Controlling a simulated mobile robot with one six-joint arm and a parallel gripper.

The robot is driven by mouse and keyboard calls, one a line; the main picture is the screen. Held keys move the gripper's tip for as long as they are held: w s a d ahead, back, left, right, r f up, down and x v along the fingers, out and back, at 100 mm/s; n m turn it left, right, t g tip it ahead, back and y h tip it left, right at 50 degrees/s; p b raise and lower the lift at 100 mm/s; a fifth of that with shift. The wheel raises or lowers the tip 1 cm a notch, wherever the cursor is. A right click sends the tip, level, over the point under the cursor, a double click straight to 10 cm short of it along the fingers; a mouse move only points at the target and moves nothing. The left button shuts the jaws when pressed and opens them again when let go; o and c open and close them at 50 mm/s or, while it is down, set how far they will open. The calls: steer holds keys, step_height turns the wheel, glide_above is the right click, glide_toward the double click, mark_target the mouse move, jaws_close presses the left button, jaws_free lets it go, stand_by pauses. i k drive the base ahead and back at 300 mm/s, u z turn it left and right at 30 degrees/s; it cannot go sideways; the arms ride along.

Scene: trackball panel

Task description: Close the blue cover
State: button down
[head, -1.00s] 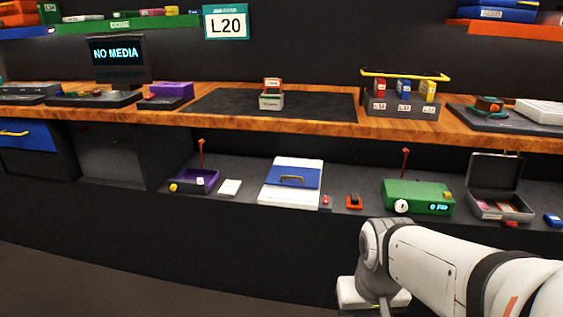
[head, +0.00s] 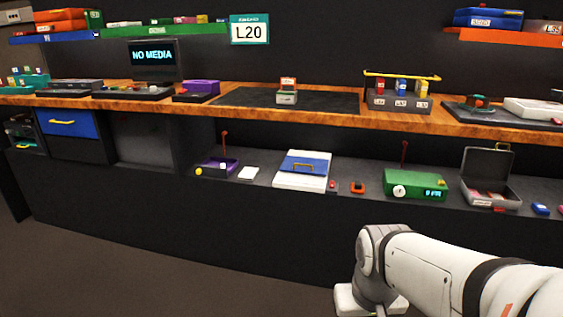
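The blue cover (head: 305,164) is a flat blue panel with a small brass-coloured handle. It lies over the upper part of a white slab-like panel (head: 288,184) on the lower shelf, near the middle of the head view. A white strip shows in front of the cover. No trackball can be made out, and I cannot tell how far the cover is open. My arm reaches in from the lower right, in front of the shelf and well apart from the cover. My gripper's fingers are not in view.
A purple tray (head: 217,166) and a white block (head: 248,173) lie left of the panel. Right of it are a small orange-and-black item (head: 358,187), a green box (head: 415,185) and an open grey case (head: 487,179). A wooden counter (head: 330,118) runs above. The floor in front is clear.

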mark_target(305, 161)
steer(key=u, duration=0.1)
steer(key=i, duration=1)
